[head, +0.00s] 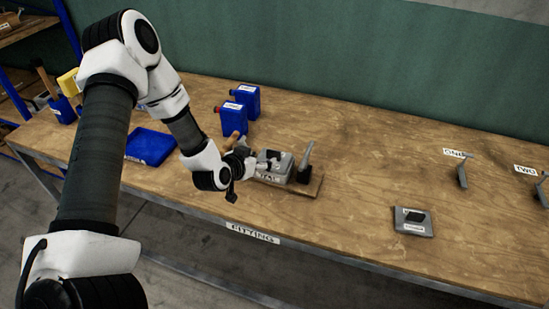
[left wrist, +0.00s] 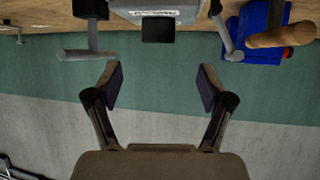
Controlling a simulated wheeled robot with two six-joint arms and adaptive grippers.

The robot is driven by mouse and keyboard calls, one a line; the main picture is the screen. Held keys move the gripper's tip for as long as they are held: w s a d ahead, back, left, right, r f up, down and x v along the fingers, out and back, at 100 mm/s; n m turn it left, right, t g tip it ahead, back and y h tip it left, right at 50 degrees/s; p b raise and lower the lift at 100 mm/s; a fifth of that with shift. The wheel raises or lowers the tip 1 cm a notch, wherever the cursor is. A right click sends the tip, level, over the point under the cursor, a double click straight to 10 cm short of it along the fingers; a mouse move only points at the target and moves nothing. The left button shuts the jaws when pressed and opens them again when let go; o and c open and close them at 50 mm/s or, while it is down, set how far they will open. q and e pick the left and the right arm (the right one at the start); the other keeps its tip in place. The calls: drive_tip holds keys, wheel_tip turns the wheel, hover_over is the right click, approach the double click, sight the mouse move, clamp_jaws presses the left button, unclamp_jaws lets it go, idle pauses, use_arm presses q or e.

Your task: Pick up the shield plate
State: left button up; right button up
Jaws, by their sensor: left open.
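A flat grey plate (head: 413,228) with a black raised grip and a small white label lies on the bench at the right. It looks like the shield plate, but its label is too small to read. My left gripper (head: 250,165) is far to its left, beside a grey box-shaped fixture (head: 274,166) on a wooden board. In the left wrist view my left gripper (left wrist: 160,88) is open, with nothing between its fingers. The fixture (left wrist: 157,13) shows at the top there, with a black block on it. My right gripper is not in view.
A dark upright lever (head: 306,160) stands at the board's right end. Two blue containers (head: 240,108) stand behind the fixture, and a blue tray (head: 151,147) lies left. Grey brackets by labels ONE (head: 461,175) and TWO (head: 543,188) stand right. The bench between is clear.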

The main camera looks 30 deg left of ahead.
sight(272, 153)
use_arm(q)
drive_tip(key=p+x, duration=0.2)
drive_tip(key=x, duration=0.5)
drive_tip(key=shift+d+f, duration=0.1)
drive_tip(key=shift+w+f, duration=0.1)
drive_tip(key=shift+f, duration=0.05)
clamp_jaws()
